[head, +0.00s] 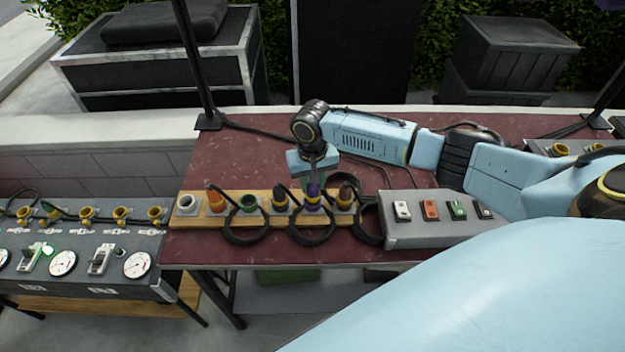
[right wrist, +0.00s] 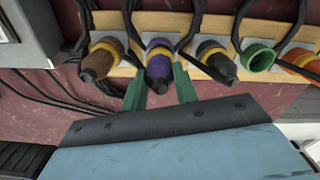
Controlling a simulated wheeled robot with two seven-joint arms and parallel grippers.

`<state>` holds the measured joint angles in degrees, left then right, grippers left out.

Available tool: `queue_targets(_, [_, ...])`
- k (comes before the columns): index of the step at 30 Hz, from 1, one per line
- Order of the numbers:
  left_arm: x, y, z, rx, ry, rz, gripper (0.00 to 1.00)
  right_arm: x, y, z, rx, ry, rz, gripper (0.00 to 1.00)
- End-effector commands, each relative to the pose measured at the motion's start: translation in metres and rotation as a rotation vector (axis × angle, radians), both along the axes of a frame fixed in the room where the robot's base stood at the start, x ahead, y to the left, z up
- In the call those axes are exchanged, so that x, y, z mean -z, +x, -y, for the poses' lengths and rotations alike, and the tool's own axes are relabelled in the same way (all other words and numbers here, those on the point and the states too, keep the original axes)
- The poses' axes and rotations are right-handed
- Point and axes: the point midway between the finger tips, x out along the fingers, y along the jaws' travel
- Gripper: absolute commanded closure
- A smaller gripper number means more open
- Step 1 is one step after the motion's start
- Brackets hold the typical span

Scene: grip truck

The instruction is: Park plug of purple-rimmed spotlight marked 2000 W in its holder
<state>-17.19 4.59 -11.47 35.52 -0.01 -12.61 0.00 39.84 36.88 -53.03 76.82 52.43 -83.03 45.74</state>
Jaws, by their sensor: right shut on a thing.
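A purple plug (head: 313,191) stands in the row of holders on a wooden strip, between a black plug and a brown plug. It also shows in the right wrist view (right wrist: 160,67), with a yellow ring at its base and a dark tip towards the camera. My right gripper (right wrist: 161,88) has its green fingers on either side of this plug and is shut on it. In the head view the right gripper (head: 314,180) reaches down to it from behind. I cannot tell how deep the plug sits. The 2000 W mark is not readable. My left gripper is out of view.
The red tabletop (head: 235,160) behind is mostly clear.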

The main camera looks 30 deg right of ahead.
Motion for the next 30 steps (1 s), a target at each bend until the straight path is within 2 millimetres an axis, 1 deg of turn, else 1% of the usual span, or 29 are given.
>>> queue_targets(26, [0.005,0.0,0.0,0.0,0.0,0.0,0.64,0.016,0.0,0.0,0.0,0.001,0.0,1.0])
queue_targets(27, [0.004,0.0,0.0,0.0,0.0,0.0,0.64,0.016,0.0,0.0,0.0,0.001,0.0,0.67])
queue_targets(30, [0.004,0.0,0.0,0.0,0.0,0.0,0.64,0.016,0.0,0.0,0.0,0.001,0.0,0.54])
